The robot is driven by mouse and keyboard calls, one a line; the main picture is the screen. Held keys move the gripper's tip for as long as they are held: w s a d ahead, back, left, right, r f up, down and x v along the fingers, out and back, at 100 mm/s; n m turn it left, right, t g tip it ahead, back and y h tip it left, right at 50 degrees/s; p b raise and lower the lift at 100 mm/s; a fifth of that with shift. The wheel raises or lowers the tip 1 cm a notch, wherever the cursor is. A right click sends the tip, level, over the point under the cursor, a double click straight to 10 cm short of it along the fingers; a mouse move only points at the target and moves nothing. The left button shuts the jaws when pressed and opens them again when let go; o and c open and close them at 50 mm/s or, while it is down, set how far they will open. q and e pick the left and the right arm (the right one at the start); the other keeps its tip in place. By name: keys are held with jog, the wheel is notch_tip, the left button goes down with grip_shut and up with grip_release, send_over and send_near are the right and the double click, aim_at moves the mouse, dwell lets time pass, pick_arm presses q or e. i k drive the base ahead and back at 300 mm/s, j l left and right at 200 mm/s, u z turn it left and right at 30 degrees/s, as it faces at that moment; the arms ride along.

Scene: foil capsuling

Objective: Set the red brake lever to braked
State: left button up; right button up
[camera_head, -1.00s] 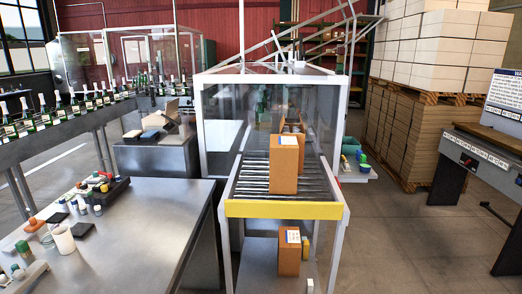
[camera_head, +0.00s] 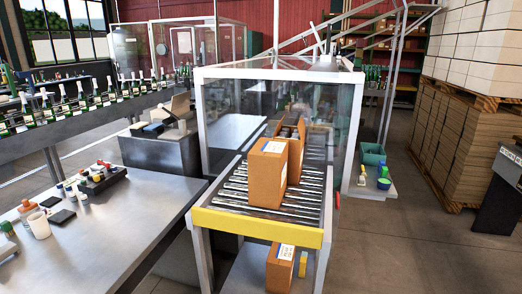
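A small red part (camera_head: 337,200) shows at the right side of the conveyor frame, by the right post of the clear-walled machine (camera_head: 228,110). It is too small to tell whether it is the brake lever or how it is set. No other red lever can be made out. Neither of my grippers is in view.
A roller conveyor (camera_head: 238,190) with a yellow front bar (camera_head: 255,225) carries cardboard boxes (camera_head: 267,172). A steel table (camera_head: 105,220) stands at left, a bottle line (camera_head: 75,112) behind it. Pallet stacks (camera_head: 455,130) stand at right.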

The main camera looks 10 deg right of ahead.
aim_at(336, 195)
jog(key=l+u, duration=0.2)
jog(key=l, duration=1.05)
jog(key=l+u, duration=0.15)
jog(key=l, duration=1.15)
jog(key=l+u, duration=0.2)
jog(key=l, duration=1.05)
jog(key=k, duration=0.05)
